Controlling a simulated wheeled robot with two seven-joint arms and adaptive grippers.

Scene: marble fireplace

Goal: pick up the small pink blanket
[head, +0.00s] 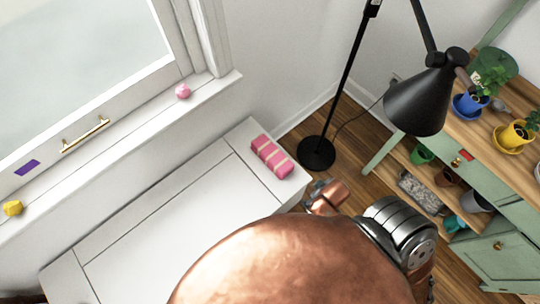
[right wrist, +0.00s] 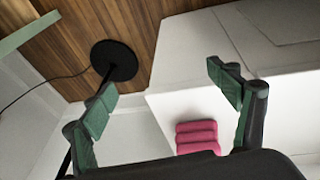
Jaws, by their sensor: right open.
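The small pink blanket (head: 272,157) is folded or rolled, with lighter stripes. It lies on the back right corner of the white bench top (head: 165,225). In the right wrist view the blanket (right wrist: 197,137) is on the white surface, low in the picture near the right finger. My right gripper (right wrist: 163,85) is open with its green-padded fingers wide apart and nothing between them. In the head view my right arm is beside the bench's right end, and the gripper's fingers cannot be made out clearly. My left gripper is not in view.
A black floor lamp has its base (head: 316,153) behind the bench corner and its shade (head: 420,102) at upper right. A green shelf (head: 505,262) with potted plants stands at right. The windowsill (head: 130,133) holds a pink object (head: 182,91) and a yellow one (head: 12,208).

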